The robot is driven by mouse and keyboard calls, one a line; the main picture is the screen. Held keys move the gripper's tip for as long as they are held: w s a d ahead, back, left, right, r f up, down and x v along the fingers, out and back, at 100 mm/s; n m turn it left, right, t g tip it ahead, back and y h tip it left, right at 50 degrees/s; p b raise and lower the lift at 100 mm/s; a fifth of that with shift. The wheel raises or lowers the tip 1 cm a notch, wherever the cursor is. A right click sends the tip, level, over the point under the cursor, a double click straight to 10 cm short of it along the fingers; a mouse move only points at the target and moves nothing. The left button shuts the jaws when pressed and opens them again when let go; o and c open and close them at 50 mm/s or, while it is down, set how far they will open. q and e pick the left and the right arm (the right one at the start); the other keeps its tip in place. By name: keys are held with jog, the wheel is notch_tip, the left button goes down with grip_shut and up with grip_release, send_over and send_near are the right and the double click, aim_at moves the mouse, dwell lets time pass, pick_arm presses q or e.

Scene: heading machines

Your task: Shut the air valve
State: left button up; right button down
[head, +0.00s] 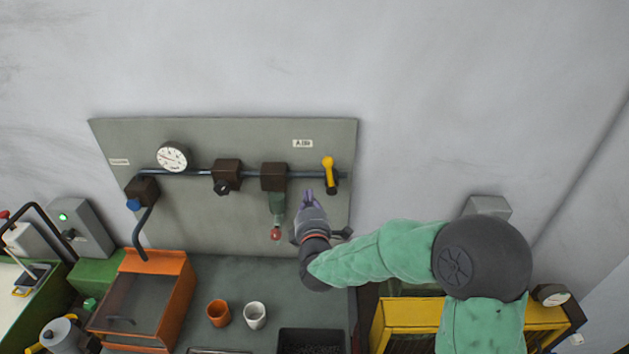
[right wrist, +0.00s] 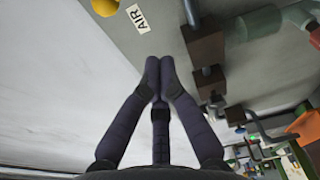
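The air valve's yellow handle (head: 328,167) is at the right end of the dark horizontal pipe on the grey wall panel. In the head view it lies across the pipe, with a dark lower end. The AIR label (head: 303,143) is above and left of it. My right gripper (head: 308,193) is just left of and below the handle, apart from it in the picture. In the right wrist view the fingertips (right wrist: 159,64) meet with nothing seen between them. Part of the yellow handle (right wrist: 104,6) shows at that view's top edge. My left gripper is not in view.
The panel (head: 210,220) also carries a gauge (head: 173,156), dark pipe blocks (head: 274,176) and a green fitting with a red end (head: 276,233). Below are an orange-framed box (head: 180,300), an orange cup (head: 218,313) and a white cup (head: 255,315).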

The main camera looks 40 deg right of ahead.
aim_at(330, 176)
jog(key=w+d+p, duration=0.2)
jog(key=w+d, duration=0.3)
jog(key=d, duration=0.2)
jog(key=shift+d+r, duration=0.2)
jog(key=shift+d, duration=0.05)
dwell(0.3)
jog(key=b, duration=0.1)
jog(key=s+d+m+b, duration=0.1)
jog(key=shift+s+d+r+b, duration=0.15)
jog(key=shift+s+r+b, duration=0.05)
jog(key=shift+r+b, duration=0.1)
dwell(0.3)
